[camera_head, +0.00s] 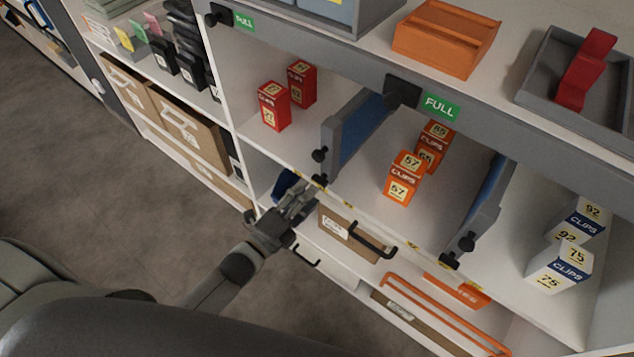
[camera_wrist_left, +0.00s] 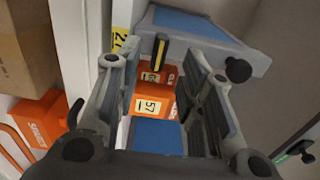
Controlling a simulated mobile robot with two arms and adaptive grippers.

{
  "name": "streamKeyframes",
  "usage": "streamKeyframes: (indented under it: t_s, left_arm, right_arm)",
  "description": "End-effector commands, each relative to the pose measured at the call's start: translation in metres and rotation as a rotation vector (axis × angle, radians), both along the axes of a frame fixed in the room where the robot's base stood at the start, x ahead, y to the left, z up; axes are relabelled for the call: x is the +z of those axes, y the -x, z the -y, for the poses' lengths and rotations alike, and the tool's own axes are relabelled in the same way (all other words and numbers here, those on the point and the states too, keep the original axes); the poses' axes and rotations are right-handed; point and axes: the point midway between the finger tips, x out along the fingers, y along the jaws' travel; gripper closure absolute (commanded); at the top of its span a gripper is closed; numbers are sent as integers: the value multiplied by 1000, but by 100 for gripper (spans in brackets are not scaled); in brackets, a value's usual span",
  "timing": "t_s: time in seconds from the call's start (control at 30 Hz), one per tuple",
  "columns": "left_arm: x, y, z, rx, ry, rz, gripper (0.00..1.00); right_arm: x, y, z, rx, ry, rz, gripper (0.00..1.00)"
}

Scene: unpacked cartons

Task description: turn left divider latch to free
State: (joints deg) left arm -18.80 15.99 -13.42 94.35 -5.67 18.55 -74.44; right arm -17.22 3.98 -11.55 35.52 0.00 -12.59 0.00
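The left divider (camera_head: 350,135) is a blue panel with a grey front edge, standing upright on the shelf. Two black knobs sit at its front; the lower one, near the shelf edge, looks like the latch (camera_head: 319,180). My left gripper (camera_head: 306,197) is just below and left of it. In the left wrist view my gripper (camera_wrist_left: 152,65) is open, its fingers apart. A black knob (camera_wrist_left: 238,70) is right of the fingers.
Orange clip boxes (camera_head: 403,178) stand right of the left divider and red boxes (camera_head: 273,106) left of it. A second divider (camera_head: 485,212) stands further right. A drawer with a black handle (camera_head: 374,240) lies below the shelf edge, close to my left gripper.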

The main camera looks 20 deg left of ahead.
Motion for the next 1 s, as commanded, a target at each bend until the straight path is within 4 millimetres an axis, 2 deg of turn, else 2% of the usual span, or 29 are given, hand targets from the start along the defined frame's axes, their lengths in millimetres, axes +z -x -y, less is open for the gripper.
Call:
streamKeyframes:
  t_s: [0.1,0.3,0.67,0.7,0.97,1.0]
  left_arm:
    - [1,-20,7,1,1,0,64]
    - [0,-39,14,0,2,-2,64]
    - [-1,-44,16,1,1,-4,64]
    - [-1,-44,16,1,1,-4,66]
    - [-1,-44,16,1,1,-4,99]
    - [-1,-44,16,1,1,-4,100]
  right_arm:
    - [1,0,3,2,4,1,60]
    - [2,-1,8,3,10,1,60]
    - [2,-1,11,3,12,1,60]
    - [2,-1,11,3,12,1,60]
    - [2,-1,11,2,13,1,60]
    - [2,-1,11,2,13,1,60]
